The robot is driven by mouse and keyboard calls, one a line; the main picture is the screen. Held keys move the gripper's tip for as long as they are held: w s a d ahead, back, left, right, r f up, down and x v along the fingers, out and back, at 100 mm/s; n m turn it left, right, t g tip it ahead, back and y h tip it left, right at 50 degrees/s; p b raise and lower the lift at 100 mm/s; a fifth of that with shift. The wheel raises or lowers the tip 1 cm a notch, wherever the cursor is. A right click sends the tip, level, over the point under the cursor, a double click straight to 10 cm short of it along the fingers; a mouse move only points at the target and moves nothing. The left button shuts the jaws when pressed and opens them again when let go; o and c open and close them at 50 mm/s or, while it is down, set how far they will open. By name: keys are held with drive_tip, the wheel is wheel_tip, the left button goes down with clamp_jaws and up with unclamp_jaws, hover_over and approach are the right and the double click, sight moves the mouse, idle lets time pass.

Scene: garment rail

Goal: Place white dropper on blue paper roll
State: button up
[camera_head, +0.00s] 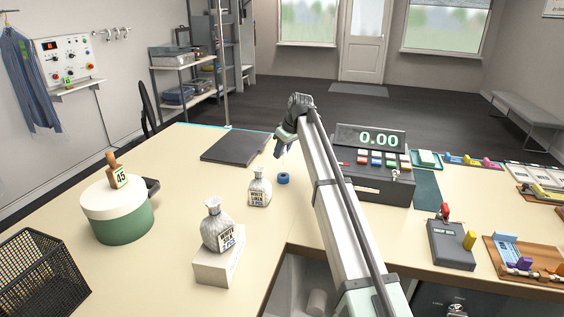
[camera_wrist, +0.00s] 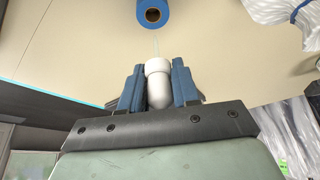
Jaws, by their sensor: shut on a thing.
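The white dropper (camera_wrist: 158,82) is between the two blue fingers of my gripper (camera_wrist: 158,90) in the wrist view, with its thin clear tip pointing toward the roll. My gripper is shut on it. In the head view my gripper (camera_head: 284,146) is above the table, and the dropper is too small to make out there. The blue paper roll (camera_head: 283,179) lies on the table just below my gripper, apart from it. In the wrist view the roll (camera_wrist: 152,8) shows at the top edge with a dark hole in its middle.
A dark flat pad (camera_head: 236,146) lies behind. A register (camera_head: 372,170) stands to the right of my arm.

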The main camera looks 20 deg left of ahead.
sight(284, 155)
drive_tip(key=shift+f, duration=2.05)
drive_tip(key=o, duration=1)
drive_tip(key=shift+f, duration=0.1)
drive_tip(key=v, duration=1.2)
